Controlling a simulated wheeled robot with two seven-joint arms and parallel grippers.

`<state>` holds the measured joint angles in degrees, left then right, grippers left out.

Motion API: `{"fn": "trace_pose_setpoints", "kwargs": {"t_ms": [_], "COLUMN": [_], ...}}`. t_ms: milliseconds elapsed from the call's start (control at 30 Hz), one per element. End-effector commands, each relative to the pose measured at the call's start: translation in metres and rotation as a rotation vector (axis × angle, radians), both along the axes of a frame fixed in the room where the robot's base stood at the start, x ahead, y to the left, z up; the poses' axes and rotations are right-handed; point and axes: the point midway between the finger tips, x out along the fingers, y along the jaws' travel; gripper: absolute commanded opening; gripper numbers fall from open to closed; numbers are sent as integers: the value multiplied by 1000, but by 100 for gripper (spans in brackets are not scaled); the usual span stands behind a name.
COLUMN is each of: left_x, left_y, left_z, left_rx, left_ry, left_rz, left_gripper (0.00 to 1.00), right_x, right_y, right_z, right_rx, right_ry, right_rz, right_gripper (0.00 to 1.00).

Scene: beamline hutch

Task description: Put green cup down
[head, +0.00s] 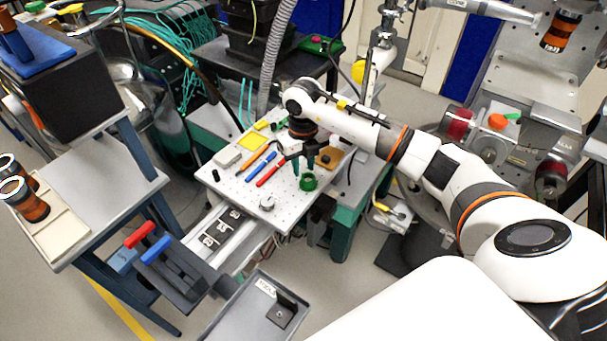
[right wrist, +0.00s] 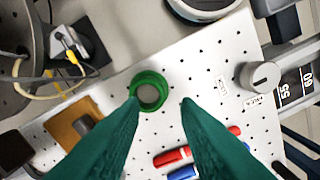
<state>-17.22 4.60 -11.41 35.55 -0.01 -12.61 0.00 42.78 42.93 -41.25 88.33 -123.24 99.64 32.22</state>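The green cup (head: 308,184) stands upright on the white perforated board (head: 240,190), near its right front edge. In the right wrist view the cup (right wrist: 149,104) shows its round rim and pale inside. My right gripper (head: 308,168) is just above and behind the cup, pointing down. In the right wrist view its green fingers (right wrist: 160,104) are apart, with a gap wider than the cup. The cup sits at the left fingertip, and clear space separates it from the right fingertip. Whether the left finger touches it I cannot tell. My left gripper is not in view.
Red (head: 269,175) and blue (head: 262,165) markers, a yellow pad (head: 252,142) and a silver knob (head: 267,203) lie on the board. A brown block (right wrist: 72,121) is close to the cup.

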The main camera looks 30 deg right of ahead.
Motion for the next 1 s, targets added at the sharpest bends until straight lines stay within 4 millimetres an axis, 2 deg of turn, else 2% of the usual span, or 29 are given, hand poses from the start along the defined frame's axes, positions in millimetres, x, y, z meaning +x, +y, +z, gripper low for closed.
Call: {"fn": "trace_pose_setpoints", "kwargs": {"t_ms": [200,433,600,867,967,1000], "left_x": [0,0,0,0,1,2], "left_y": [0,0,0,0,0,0], "left_z": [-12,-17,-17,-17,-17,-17], "left_rx": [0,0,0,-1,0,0], "left_ry": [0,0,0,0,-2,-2], "left_rz": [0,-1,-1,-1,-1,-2], "left_gripper": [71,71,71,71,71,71], "right_x": [1,0,0,0,0,0], "right_y": [-1,0,0,3,28,48], "right_z": [47,75,81,78,66,59], "right_rx": [-1,0,-1,13,108,183], "right_ry": [-5,-1,1,-2,-19,-33], "right_rz": [-1,0,-1,6,50,77], "right_gripper": [29,29,29,29,29,29]}}
